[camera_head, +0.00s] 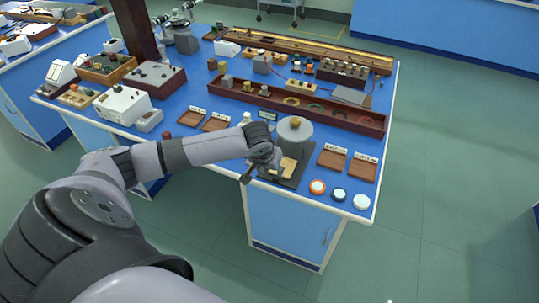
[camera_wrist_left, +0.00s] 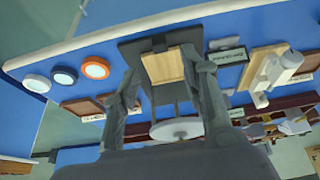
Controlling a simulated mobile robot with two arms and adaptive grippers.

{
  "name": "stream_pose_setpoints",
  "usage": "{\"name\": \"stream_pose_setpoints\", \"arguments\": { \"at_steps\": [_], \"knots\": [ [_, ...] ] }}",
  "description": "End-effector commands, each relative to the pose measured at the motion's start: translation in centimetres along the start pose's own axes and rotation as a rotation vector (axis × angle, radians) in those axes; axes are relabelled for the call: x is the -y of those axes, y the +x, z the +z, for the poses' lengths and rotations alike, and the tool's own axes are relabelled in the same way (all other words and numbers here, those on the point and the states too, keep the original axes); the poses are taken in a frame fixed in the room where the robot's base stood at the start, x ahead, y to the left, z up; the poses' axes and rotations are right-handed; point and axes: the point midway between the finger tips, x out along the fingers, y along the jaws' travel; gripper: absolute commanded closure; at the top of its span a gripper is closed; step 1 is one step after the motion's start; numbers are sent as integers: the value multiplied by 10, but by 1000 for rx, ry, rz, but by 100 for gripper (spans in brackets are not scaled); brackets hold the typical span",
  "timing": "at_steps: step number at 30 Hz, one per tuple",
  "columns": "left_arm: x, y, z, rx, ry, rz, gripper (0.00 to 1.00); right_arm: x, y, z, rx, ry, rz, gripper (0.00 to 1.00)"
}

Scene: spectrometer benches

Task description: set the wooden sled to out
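The wooden sled (camera_head: 288,167) is a pale wood block on a dark base plate (camera_head: 296,178) at the front edge of the blue bench. In the left wrist view the sled (camera_wrist_left: 163,67) shows between the fingers, on the dark plate (camera_wrist_left: 128,48). A round pale disc (camera_head: 295,130) stands behind the sled; it also shows in the wrist view (camera_wrist_left: 176,129). My left gripper (camera_head: 262,170) is at the left side of the sled, partly covering it. Its fingers are spread and nothing is held; contact with the sled cannot be told. My right gripper is not in view.
Orange (camera_head: 318,187), dark (camera_head: 339,195) and white (camera_head: 361,202) round caps lie right of the plate along the front edge. Brown trays (camera_head: 332,160) lie behind them. A long dark red rack (camera_head: 340,116) crosses the bench. Free floor lies right of the bench.

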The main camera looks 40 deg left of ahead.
Motion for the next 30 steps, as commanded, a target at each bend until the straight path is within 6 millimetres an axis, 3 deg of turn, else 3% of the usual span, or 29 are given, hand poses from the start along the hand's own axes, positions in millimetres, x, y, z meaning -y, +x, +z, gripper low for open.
{"name": "stream_pose_setpoints", "arguments": {
  "at_steps": [3,8,25,28,30],
  "knots": [
    [0,-18,0,0,1,0,60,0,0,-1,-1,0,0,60],
    [0,-28,1,1,1,0,60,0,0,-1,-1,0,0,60],
    [-1,-30,1,2,1,1,60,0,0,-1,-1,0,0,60],
    [-13,-27,12,10,32,18,60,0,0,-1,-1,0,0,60],
    [-34,-24,31,20,87,49,60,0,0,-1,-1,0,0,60]
  ]
}}
